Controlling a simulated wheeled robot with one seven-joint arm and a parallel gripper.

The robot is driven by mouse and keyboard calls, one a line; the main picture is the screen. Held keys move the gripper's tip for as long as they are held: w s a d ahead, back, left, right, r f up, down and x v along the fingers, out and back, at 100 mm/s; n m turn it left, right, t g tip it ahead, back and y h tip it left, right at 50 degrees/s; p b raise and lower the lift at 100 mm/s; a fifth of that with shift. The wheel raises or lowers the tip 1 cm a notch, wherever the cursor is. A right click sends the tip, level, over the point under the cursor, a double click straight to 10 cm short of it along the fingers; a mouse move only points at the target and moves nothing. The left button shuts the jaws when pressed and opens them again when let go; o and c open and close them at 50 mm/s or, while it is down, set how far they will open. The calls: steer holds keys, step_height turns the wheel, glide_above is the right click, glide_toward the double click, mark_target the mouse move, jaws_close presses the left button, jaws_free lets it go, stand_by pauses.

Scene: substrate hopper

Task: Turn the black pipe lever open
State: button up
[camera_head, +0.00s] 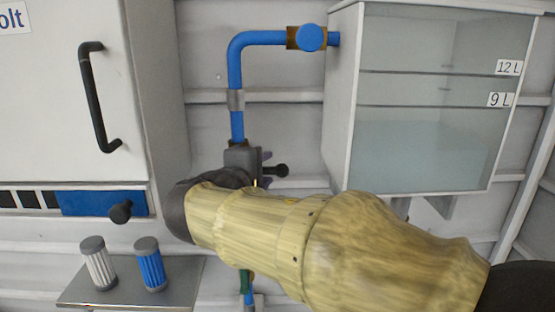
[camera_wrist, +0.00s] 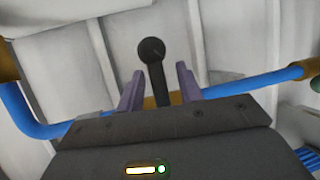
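The black pipe lever, a thin rod with a round ball end, shows in the head view (camera_head: 281,171), pointing right from the pipe. In the wrist view the lever (camera_wrist: 152,52) stands between my two purple fingers. My gripper (camera_wrist: 159,74) is open, with a gap on both sides of the rod, and the ball reaches past the fingertips. In the head view my gripper (camera_head: 266,169) is at the lever, partly hidden by my wrist. The blue pipe (camera_head: 236,70) runs down to the dark valve body (camera_head: 240,155); my arm hides the part below.
A clear-fronted tank (camera_head: 430,150) marked 12 L and 9 L is at the right, with pale liquid inside. A blue round valve knob (camera_head: 311,38) is at the top. A white cabinet with a black handle (camera_head: 97,98) is at left. White (camera_head: 98,265) and blue (camera_head: 150,265) filters stand on a shelf.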

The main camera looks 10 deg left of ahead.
steer(key=shift+w+f, duration=0.15)
steer(key=shift+w, duration=0.35)
steer(key=shift+c, duration=0.5)
jaws_close()
